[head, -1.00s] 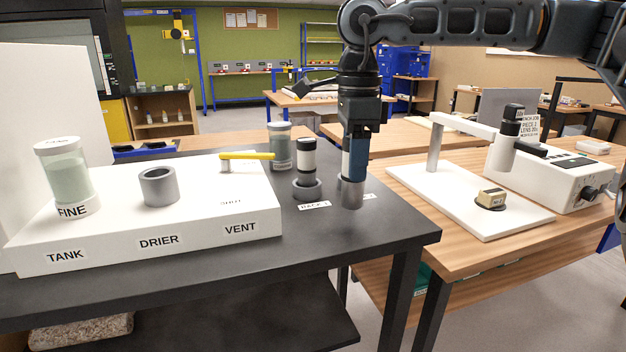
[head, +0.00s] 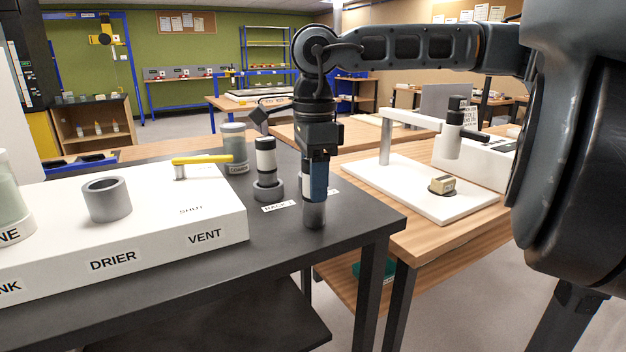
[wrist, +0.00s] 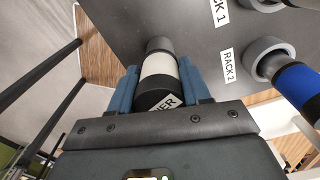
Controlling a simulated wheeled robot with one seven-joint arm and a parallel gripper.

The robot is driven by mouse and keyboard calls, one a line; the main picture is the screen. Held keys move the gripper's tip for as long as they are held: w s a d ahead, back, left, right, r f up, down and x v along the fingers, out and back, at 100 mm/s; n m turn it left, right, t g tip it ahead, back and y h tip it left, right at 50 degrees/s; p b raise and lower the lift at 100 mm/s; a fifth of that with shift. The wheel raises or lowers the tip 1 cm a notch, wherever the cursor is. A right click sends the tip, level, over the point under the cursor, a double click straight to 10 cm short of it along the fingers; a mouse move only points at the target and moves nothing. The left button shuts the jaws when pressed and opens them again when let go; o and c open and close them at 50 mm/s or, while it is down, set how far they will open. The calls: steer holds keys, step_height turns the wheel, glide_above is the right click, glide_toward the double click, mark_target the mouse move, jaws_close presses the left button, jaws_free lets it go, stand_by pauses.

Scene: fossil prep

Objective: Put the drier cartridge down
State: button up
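My gripper (head: 314,190) points down over the front right of the black bench, with blue fingers shut on the drier cartridge (head: 314,215). In the wrist view the cartridge (wrist: 158,66) has a black end with a partly hidden label ending in "ER", a white band and a grey tip. I cannot tell whether the tip touches the bench. The grey DRIER socket (head: 107,201) on the white block is empty. The RACK 1 ring (head: 268,191) holds a black-and-white cartridge (head: 266,158). The RACK 2 ring (wrist: 270,58) holds a blue-banded cartridge (wrist: 300,84).
The white block (head: 150,262) carries a yellow lever (head: 200,160) near VENT. A lidded jar (head: 234,150) stands behind the rack. A wooden table (head: 420,235) with a white stand stands to the right, across a gap. The black bench's edge is close to my gripper.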

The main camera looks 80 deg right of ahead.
steer(key=o, duration=0.4)
steer(key=shift+o, duration=0.2)
steer(key=shift+r, duration=0.1)
step_height(320, 180, up, 12)
steer(key=shift+r, duration=0.1)
stand_by(0.4)
